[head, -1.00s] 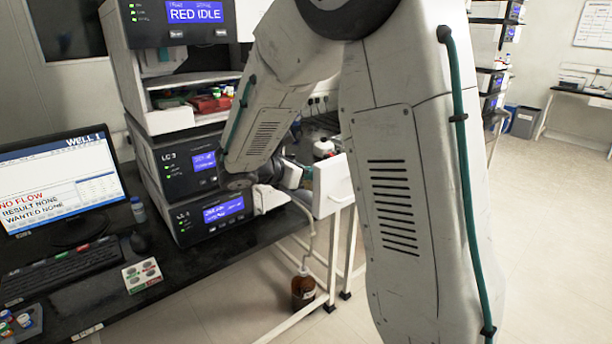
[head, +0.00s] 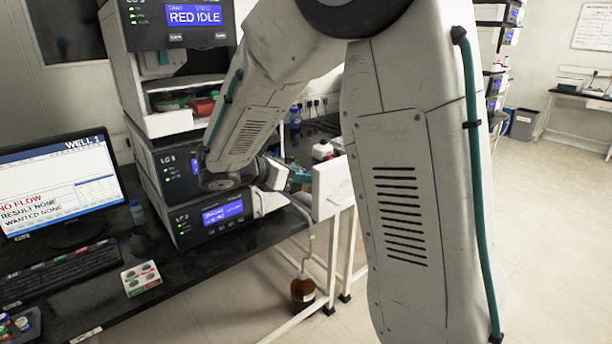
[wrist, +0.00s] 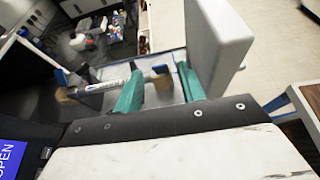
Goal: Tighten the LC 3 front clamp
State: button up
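The LC 3 module (head: 172,180) stands in the instrument stack, with its label and a lit blue display in the head view. My gripper (wrist: 160,90) shows two teal fingers spread apart in the wrist view. A thin column (wrist: 118,84) with brownish ends lies across the view beyond and beside the fingers. One brown end (wrist: 160,78) shows in the gap between them; I cannot tell whether it touches either finger. Blue brackets show near the column, but I cannot clearly make out the front clamp.
A pale open door panel (head: 332,187) juts from the stack; it stands close beside the right finger in the wrist view (wrist: 220,45). The lower module (head: 205,222) sits beneath LC 3. A brown bottle (head: 303,290) stands on the floor. Open floor lies to the right.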

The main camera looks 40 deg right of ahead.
jog(key=v, duration=0.4)
jog(key=shift+f, duration=0.1)
